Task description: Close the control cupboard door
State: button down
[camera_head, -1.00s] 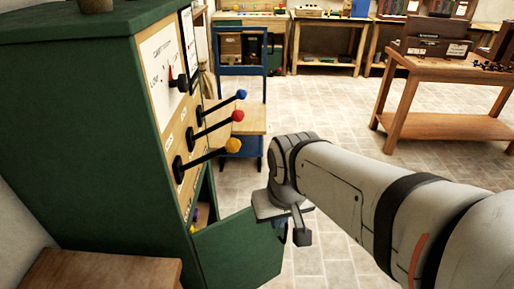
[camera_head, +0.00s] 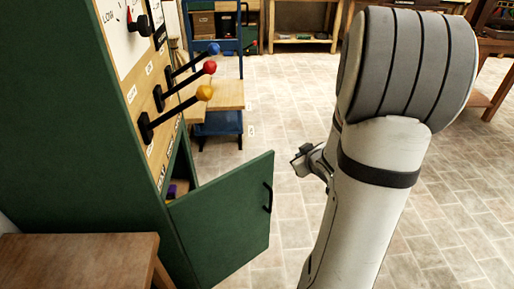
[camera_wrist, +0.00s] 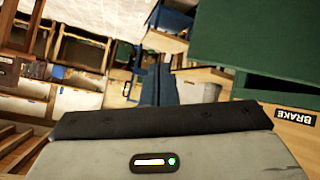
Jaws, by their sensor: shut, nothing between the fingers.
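The control cupboard (camera_head: 85,150) is a tall green cabinet at the left of the head view. Its green door (camera_head: 225,215) stands wide open at the lower front, swung out to the right, with a dark handle (camera_head: 267,197) near its free edge. Small coloured items show in the dark opening. My gripper (camera_head: 308,160) is shut and empty, just right of the door's free edge in the picture; the arm partly hides it, and I cannot tell its depth. The wrist view shows a wooden panel with a BRAKE label (camera_wrist: 295,116) and a green surface (camera_wrist: 265,35).
Three levers with blue, red and yellow (camera_head: 205,93) knobs stick out above the door. A wooden table (camera_head: 80,260) stands at the lower left. A blue trolley (camera_head: 215,125) stands behind the cupboard. Workbenches line the back. Tiled floor right of the door is clear.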

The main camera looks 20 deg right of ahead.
jog(key=s+f+t+y+b, duration=0.5)
jog(key=f+t+y+b, duration=0.15)
jog(key=f, duration=0.25)
jog(key=x, duration=1.3)
jog(key=shift+w+d+f+n, duration=0.15)
jog(key=shift+f+n, duration=0.05)
jog(key=shift+n, duration=0.1)
